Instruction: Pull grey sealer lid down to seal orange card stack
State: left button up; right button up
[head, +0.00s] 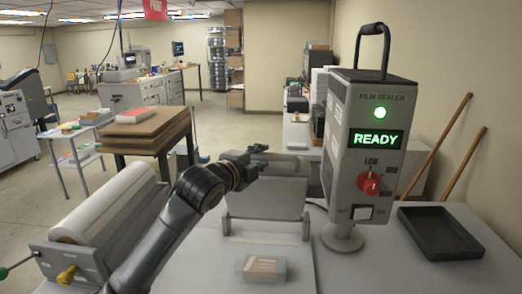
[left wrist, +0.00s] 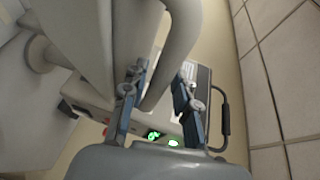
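The grey sealer lid (head: 266,198) stands raised behind the pale sealing bed (head: 222,264) in the head view. The orange card stack (head: 262,268) lies on the bed in front of it, under clear film. My left gripper (head: 264,153) is at the lid's top edge. In the left wrist view its fingers (left wrist: 162,76) are spread apart, with the lid's grey curved bar (left wrist: 178,45) showing between them. I cannot tell whether they touch it. My right gripper is not in view.
The film sealer box (head: 365,150) with a green READY display stands right of the lid. A black tray (head: 440,234) lies further right. A film roll (head: 105,215) is at the left. Brown boards (head: 145,128) are stacked on a table behind my left arm.

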pick_arm(q)
jog(key=shift+w+d, duration=0.15)
jog(key=shift+w, duration=0.15)
jog(key=shift+c, duration=0.5)
grip_shut()
jog(key=shift+f, duration=0.1)
jog(key=shift+s+f, duration=0.1)
jog(key=shift+f, duration=0.05)
jog(key=s+f+m+t+h+b, duration=0.3)
jog(key=s+f+b, duration=1)
jog(key=b, duration=1)
jog(key=shift+s+f+t, duration=0.25)
jog(key=shift+s+t, duration=0.35)
jog(key=shift+t, duration=0.8)
